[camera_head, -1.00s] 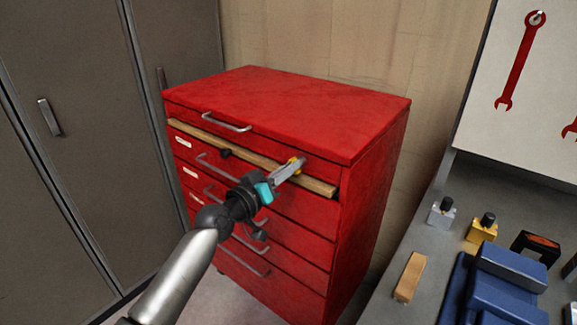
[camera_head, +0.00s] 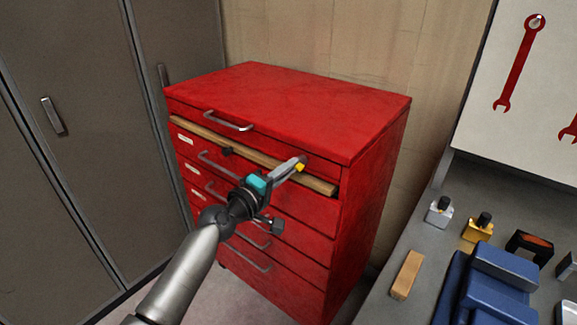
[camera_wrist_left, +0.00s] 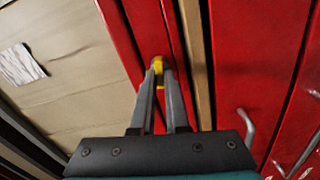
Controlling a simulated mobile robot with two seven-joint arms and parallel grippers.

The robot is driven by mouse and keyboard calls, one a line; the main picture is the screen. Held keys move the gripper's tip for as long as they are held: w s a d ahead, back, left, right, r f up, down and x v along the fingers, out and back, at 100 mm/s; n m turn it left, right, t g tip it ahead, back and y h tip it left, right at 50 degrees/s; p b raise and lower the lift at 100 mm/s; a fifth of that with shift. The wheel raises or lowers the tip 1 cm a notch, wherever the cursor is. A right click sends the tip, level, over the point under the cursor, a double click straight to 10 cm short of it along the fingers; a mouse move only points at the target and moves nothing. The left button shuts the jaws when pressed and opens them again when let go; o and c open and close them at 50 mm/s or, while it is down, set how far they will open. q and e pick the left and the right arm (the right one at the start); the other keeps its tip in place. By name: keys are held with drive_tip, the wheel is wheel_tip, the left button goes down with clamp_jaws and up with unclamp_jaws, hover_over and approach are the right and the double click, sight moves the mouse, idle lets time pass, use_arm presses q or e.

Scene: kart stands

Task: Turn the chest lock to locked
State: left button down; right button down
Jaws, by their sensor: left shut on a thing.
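The red chest (camera_head: 300,100) stands against the wall, with several drawers on its front. The yellow lock piece (camera_head: 299,168) is at the upper right of the chest's front, by the top drawer. It also shows in the left wrist view (camera_wrist_left: 157,66), between the fingertips and against the red front. My left gripper (camera_head: 296,164) is shut on this yellow piece, with its fingers pointing at the chest front; the fingertips also show in the left wrist view (camera_wrist_left: 160,70). The fingers partly hide the piece and the lock face behind it. My right gripper is in neither view.
Drawer handles (camera_head: 228,122) stick out. Grey lockers (camera_head: 60,200) stand left. A bench (camera_head: 380,295) with a blue vise (camera_head: 505,280) is at right.

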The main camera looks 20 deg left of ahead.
use_arm(q)
drive_tip(key=shift+n, duration=1.1)
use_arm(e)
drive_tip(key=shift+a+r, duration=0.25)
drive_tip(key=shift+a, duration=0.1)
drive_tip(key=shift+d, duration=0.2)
use_arm(q)
drive_tip(key=c, duration=0.9)
unclamp_jaws()
drive_tip(key=v, duration=1.5)
drive_tip(key=shift+s+b, duration=0.1)
drive_tip(key=shift+b, duration=0.2)
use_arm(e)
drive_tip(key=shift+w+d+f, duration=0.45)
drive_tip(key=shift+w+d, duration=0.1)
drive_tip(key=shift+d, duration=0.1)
